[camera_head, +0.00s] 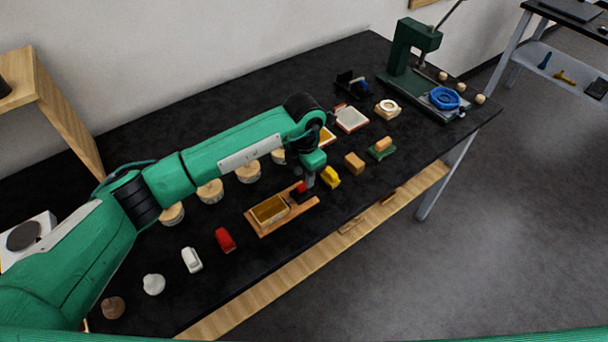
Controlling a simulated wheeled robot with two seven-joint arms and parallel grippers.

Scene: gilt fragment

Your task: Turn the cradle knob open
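A low wooden cradle (259,229) lies near the table's front edge and holds a shallow box with a tan inside. A small red piece (301,187), which looks like the cradle knob, stands at its right end. My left gripper (309,184) points down right at this red piece, beside or over it. The fingers are small and dark here, so I cannot tell whether they are open, shut or touching the red piece. The knob's lower part and its turn angle are hard to see. My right gripper is not in view.
A yellow block (330,177) stands close to the right of my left gripper. A tan block (354,163) is beyond it. A red block (225,240) and a white block (191,260) lie to the left. A green press (405,55) stands at the far right. Wooden discs sit behind the cradle.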

